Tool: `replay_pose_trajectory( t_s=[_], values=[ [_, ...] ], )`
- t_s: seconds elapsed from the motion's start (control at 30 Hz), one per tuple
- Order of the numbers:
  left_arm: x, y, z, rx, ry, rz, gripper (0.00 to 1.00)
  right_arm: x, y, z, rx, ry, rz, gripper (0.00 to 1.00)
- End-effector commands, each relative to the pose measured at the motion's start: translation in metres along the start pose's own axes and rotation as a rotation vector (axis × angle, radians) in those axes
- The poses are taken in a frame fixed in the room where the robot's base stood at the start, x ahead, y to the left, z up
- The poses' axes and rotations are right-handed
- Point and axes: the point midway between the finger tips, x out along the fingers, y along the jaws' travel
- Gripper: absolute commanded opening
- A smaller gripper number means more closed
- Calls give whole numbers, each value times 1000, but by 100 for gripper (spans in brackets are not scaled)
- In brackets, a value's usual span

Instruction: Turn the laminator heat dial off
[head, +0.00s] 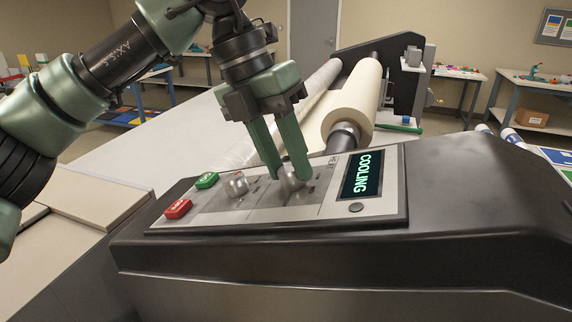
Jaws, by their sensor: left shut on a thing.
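The laminator's control panel (325,207) slopes on top of a dark housing. My left gripper (288,177) points down at the panel, its green fingers shut on a silvery dial (290,187), which they partly cover. A second silvery knob (238,185) stands to the left, clear of the fingers. A display (363,174) at the right of the panel reads COOLING. My right gripper is not in view.
Behind the panel are a large cream roll (352,100) and a pale laminator bed (150,135). The housing's top (470,170) on the right is clear.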

Motion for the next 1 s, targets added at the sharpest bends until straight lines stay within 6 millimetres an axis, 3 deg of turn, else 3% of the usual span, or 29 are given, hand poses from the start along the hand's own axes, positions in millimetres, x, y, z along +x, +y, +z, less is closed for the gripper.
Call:
replay_pose_trajectory(
  t_s=[0.6, 1.0],
  values=[
    [-1, 0, 1, -571, -5, 22, 0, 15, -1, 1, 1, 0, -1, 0],
    [-1, 0, 1, -812, -4, 31, 0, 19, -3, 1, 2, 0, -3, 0]
  ],
)
